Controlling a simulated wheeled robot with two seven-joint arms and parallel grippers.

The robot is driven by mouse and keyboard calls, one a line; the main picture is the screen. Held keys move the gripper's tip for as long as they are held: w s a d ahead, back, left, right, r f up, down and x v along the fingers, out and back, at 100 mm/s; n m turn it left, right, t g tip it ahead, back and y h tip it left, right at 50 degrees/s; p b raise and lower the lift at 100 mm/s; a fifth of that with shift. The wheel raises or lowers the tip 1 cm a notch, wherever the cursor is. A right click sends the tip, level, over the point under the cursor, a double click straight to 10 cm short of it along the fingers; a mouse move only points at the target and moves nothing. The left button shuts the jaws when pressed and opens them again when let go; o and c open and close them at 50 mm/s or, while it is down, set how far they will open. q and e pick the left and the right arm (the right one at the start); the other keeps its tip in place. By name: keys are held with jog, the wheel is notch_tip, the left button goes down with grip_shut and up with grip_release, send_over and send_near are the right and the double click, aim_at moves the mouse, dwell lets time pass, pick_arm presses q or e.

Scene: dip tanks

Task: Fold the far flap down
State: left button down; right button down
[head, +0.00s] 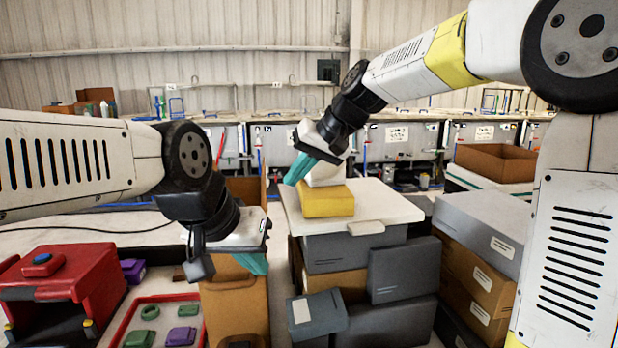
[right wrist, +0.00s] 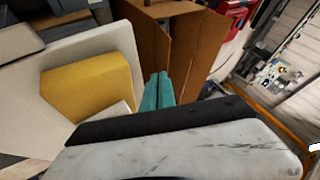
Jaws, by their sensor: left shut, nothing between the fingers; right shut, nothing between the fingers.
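A brown cardboard carton (head: 234,312) stands in the middle, left of the grey stack. A flap (head: 243,189) stands upright at its far side, partly hidden behind my left arm. The right wrist view shows the carton's upright brown panels (right wrist: 196,52); which of them is the far flap I cannot tell. My left gripper (head: 253,264) is shut and empty, pointing down over the carton's near part. My right gripper (head: 298,168) is shut and empty, to the right of the upright flap and above the stack. Its teal fingers (right wrist: 157,92) overlap the panels in the wrist view; contact cannot be told.
A white slab (head: 385,207) carrying a yellow box (head: 326,201) tops the grey stack, close to my right gripper. Grey and brown boxes (head: 474,270) stand at right. A red bin (head: 62,285) and a red tray (head: 112,335) with several coloured pieces lie at left.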

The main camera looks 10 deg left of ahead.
jog(key=x, duration=0.7)
jog(key=shift+a+f, duration=0.1)
jog(key=shift+a, duration=0.05)
